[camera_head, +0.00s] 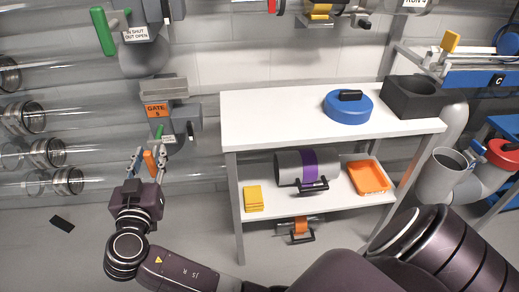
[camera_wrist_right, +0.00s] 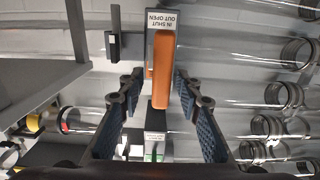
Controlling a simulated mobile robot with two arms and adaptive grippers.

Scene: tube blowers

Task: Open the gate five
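The gate 5 unit shows in the head view as a grey housing with an orange "GATE 5" label (camera_head: 156,111) on the tube run at left. Its orange handle (camera_head: 150,162) hangs below it; it also shows in the right wrist view (camera_wrist_right: 163,68) beside an "IN SHUT OUT OPEN" plate (camera_wrist_right: 162,20). My right gripper (camera_head: 147,161) is open, with one finger on each side of the handle. In the wrist view (camera_wrist_right: 158,84) a gap shows on the handle's left; its right side is close to the other finger, and contact is unclear. My left gripper is not in view.
Clear tubes with dark ring joints (camera_head: 68,181) run along the left wall. A green-handled gate (camera_head: 103,31) is above. A white table (camera_head: 290,120) with a lower shelf stands right of the gate. Open floor lies between gripper and table.

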